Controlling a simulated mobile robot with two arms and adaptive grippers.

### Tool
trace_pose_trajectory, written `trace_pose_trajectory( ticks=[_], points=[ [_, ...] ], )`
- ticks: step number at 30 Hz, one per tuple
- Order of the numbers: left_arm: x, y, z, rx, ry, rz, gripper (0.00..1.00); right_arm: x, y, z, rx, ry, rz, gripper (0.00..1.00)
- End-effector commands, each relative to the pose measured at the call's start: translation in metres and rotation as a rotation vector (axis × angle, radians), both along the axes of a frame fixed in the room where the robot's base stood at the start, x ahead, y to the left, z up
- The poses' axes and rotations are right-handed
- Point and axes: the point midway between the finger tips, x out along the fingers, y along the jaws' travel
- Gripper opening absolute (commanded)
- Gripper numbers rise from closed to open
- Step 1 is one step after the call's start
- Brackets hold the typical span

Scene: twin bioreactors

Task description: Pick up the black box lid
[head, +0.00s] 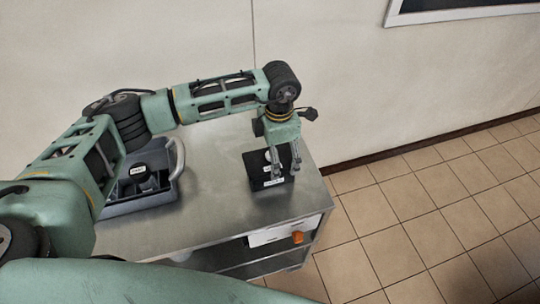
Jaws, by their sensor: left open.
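A small black square thing with a white label, which looks like the black box lid (258,172), lies on the metal table near its right end. A small whitish round part shows near its middle. My left gripper (284,172) points down over its right part, with its fingers apart. I see nothing held between the fingers. Whether the fingertips touch the lid I cannot tell. The gripper hides part of the lid. My right gripper is not in view.
A grey tray (160,199) with dark labelled things in it stands on the left of the metal table (215,215), partly hidden by my arm. The table between tray and lid is clear. An orange knob (297,237) shows below the front edge. A wall rises behind.

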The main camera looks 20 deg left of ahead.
Motion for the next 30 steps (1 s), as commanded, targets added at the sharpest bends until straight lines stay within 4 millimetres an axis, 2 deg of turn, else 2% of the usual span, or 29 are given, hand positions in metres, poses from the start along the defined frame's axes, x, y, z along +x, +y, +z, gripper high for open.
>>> trace_pose_trajectory(
  ticks=[6,23,30],
  points=[
    [0.0000,-0.0004,-0.0013,-0.001,-0.001,0.000,0.91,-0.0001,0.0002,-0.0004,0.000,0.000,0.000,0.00],
    [0.0003,-0.0006,-0.0005,-0.001,-0.001,0.000,0.42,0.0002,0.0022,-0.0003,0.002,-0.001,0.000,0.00],
    [0.0005,-0.0005,0.0003,-0.002,-0.001,0.000,0.42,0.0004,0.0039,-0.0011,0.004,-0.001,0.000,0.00]
  ],
)
